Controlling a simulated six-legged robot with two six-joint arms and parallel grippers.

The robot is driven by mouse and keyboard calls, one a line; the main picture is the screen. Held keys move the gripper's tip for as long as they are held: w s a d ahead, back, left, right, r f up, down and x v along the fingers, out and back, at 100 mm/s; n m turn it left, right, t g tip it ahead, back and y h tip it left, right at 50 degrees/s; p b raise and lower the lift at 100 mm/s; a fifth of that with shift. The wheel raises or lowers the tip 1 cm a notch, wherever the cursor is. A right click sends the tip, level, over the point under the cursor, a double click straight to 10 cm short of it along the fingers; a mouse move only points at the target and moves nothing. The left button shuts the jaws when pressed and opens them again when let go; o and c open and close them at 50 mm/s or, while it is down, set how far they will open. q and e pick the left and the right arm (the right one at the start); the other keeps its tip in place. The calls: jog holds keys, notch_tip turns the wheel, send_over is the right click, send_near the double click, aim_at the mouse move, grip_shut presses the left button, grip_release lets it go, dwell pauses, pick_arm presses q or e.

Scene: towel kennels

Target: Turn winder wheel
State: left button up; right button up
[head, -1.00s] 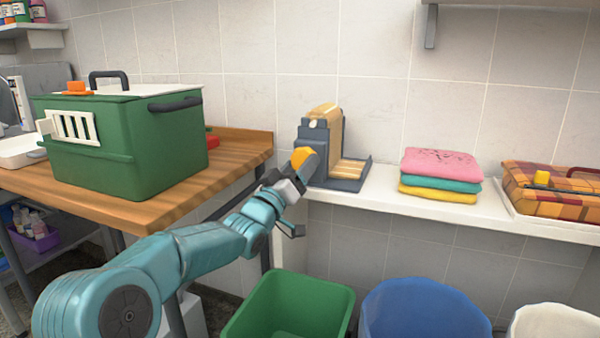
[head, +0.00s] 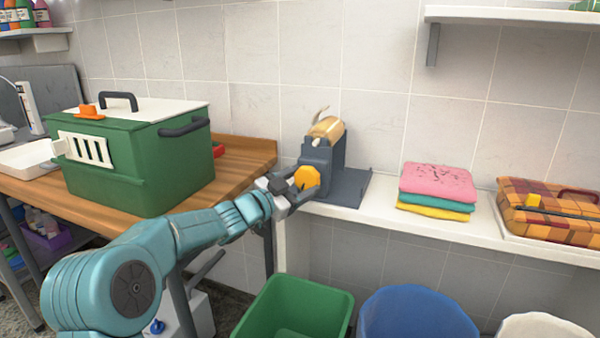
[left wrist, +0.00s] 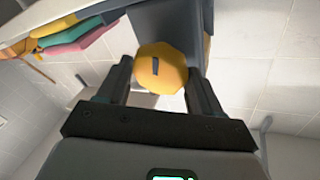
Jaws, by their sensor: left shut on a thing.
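The winder (head: 317,165) is a blue-grey stand on the white shelf, with a beige roll (head: 327,129) at its top. Its yellow winder wheel (head: 308,177) faces me on the near side. In the left wrist view the wheel (left wrist: 158,62) is a faceted disc with a dark slot, between the two dark fingers. My left gripper (head: 294,188) is shut on the wheel, and it also shows in the left wrist view (left wrist: 160,82). Part of the wheel's edge is hidden by the fingers. My right gripper is not in view.
A green carrier (head: 140,165) stands on the wooden table (head: 235,172) at left. Folded towels (head: 437,190) and a plaid bundle (head: 550,212) lie farther right on the shelf (head: 380,218). Green (head: 300,300) and blue (head: 415,310) bins stand below. Shelf between winder and towels is clear.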

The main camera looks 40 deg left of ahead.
pick_arm(q)
jog(key=shift+r+m+g+p, duration=0.2)
jog(key=shift+m+g+p, duration=0.3)
jog(key=shift+m+p, duration=0.65)
jog(key=o, duration=1.1)
jog(key=shift+f, duration=0.1)
jog(key=shift+c, duration=0.2)
jog(key=s+a, duration=0.2)
jog(key=s, duration=1.4)
jog(key=shift+a+p, duration=0.4)
jog(key=shift+s, duration=0.15)
